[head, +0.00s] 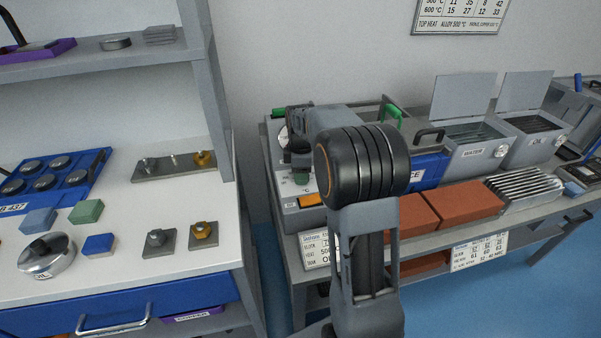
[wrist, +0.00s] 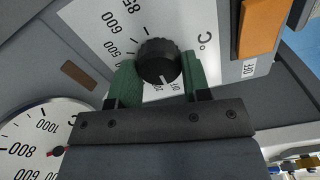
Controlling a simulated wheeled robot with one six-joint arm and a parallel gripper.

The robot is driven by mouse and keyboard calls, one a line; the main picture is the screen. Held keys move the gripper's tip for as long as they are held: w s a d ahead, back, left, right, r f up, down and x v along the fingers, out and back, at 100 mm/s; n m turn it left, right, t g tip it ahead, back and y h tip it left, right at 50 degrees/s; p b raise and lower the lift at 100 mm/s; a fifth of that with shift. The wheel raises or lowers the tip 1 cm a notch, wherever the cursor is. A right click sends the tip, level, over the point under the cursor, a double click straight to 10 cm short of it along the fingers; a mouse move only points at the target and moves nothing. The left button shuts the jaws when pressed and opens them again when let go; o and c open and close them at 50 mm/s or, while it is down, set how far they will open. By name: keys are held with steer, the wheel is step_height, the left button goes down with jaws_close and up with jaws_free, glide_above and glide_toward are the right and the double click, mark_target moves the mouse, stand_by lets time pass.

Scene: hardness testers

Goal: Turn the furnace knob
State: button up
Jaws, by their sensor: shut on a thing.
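The furnace knob (wrist: 158,58) is round, black and ridged, on a white scale plate (wrist: 110,22) with numbers such as 500 and 600 and a °C mark. My gripper (wrist: 158,70) has green finger pads on both sides of the knob, shut on it. A pale mark shows at the knob's lower edge, but I cannot read its setting surely. In the head view my gripper (head: 302,176) is over the grey furnace control box (head: 305,217), and my arm hides the knob there.
A round temperature dial (wrist: 38,145) with a red pointer tip lies left of my gripper. An orange switch (wrist: 262,24) is at upper right, near an OFF label. Red bricks (head: 465,202) and the WATER tank (head: 470,155) stand right of my arm.

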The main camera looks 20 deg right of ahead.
steer(key=shift+r+m+p, duration=0.2)
steer(key=shift+m+p, duration=0.8)
steer(key=shift+m, duration=0.2)
steer(key=m+p, duration=0.2)
steer(key=m, duration=0.2)
steer(key=shift+w+d+p, duration=0.1)
steer(key=shift+p, duration=0.3)
steer(key=m+p, duration=0.1)
steer(key=m, duration=0.3)
steer(key=shift+p, duration=0.35)
steer(key=m+p, duration=0.1)
steer(key=m, duration=0.2)
steer(key=shift+d+m, duration=0.1)
steer(key=shift+m, duration=0.2)
steer(key=m+p, duration=0.2)
steer(key=m, duration=0.2)
steer(key=shift+f+m, duration=0.1)
steer(key=shift+m, duration=0.2)
steer(key=m+p, duration=0.1)
steer(key=m, duration=0.3)
steer(key=shift+d+m, duration=0.1)
steer(key=shift+m, duration=0.6)
